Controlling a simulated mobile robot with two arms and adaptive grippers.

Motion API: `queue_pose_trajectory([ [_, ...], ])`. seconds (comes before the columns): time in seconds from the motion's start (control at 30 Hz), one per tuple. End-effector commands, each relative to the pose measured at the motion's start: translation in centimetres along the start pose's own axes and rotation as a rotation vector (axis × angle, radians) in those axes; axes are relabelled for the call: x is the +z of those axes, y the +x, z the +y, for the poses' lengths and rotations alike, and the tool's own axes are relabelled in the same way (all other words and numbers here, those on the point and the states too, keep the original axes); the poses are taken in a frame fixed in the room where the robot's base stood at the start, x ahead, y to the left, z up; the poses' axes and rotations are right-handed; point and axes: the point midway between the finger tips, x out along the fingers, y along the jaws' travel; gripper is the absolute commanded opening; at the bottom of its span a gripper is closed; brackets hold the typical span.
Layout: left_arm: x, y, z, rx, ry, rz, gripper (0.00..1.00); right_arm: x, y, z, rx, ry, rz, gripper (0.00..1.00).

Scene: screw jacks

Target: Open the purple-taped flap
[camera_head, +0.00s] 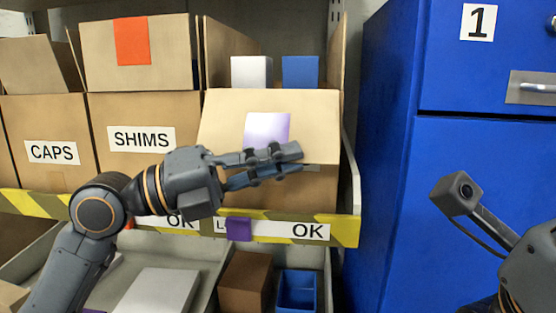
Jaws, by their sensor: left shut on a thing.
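The purple-taped flap (222,115) belongs to a cardboard box on the shelf, right of the SHIMS box. It leans outward and down over the box front, and white and blue items show behind its upper edge. The pale purple tape (267,128) is near its middle. My left gripper (296,160) reaches in from the left, fingers pointing right across the flap's lower edge. Its two fingers are shut on that edge, though the contact is partly hidden by the fingers. My right gripper's fingers are out of view; only part of my right arm shows at lower right.
The SHIMS box (110,115), with red tape, and the CAPS box (50,125) stand to the left. A yellow-black shelf rail (345,232) runs below, with a purple marker (239,229). Bins lie beneath. A blue cabinet (460,150) stands at right.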

Motion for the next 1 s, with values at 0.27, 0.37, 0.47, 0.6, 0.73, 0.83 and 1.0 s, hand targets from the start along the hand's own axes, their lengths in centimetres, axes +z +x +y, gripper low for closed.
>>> queue_pose_trajectory([
  [0.27,0.2,0.0,0.2,0.002,-0.006,-0.004,0.26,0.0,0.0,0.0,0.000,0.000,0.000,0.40],
  [0.37,0.1,0.0,0.1,0.001,-0.004,-0.003,0.26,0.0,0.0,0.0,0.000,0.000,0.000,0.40],
  [0.47,0.1,0.0,0.1,0.000,-0.003,-0.003,0.26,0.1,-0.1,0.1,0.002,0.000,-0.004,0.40],
  [0.6,0.2,-0.9,0.1,0.001,-0.005,-0.004,0.26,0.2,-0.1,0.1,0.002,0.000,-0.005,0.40],
  [0.73,0.1,-3.1,0.2,0.003,-0.004,-0.005,0.26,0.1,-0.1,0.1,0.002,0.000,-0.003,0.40],
  [0.83,0.2,-5.3,0.3,0.004,-0.006,-0.006,0.26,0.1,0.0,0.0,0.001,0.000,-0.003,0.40],
  [1.0,0.2,-8.6,0.2,0.003,-0.006,-0.005,0.26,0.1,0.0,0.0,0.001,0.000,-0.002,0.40],
])
